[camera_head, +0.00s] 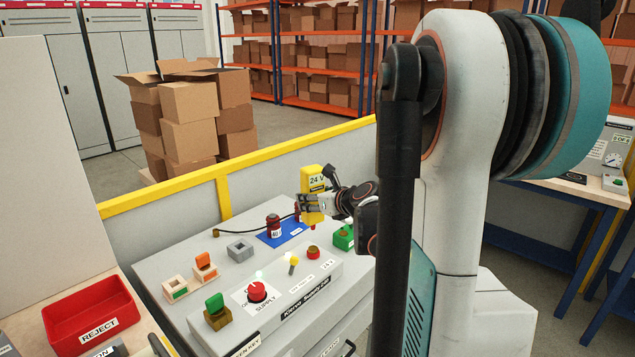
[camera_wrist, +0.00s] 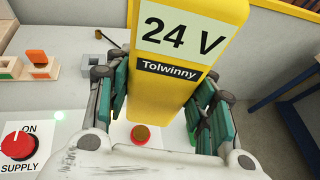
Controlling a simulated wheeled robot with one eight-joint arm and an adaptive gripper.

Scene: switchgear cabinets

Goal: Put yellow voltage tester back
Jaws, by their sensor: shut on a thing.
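The yellow voltage tester (camera_head: 314,183) is upright in my gripper (camera_head: 318,204), above the right part of the grey bench top. In the wrist view the tester (camera_wrist: 185,80) shows a "24 V" display and a "Tolwinny" label, with my gripper's fingers (camera_wrist: 165,100) closed on both its sides.
A green block (camera_head: 343,238) and a red button (camera_head: 313,252) are below the gripper. A grey square socket (camera_head: 240,250), orange blocks (camera_head: 205,266) and a red supply knob (camera_head: 257,291) stand further left. A yellow rail (camera_head: 160,197) runs behind the bench.

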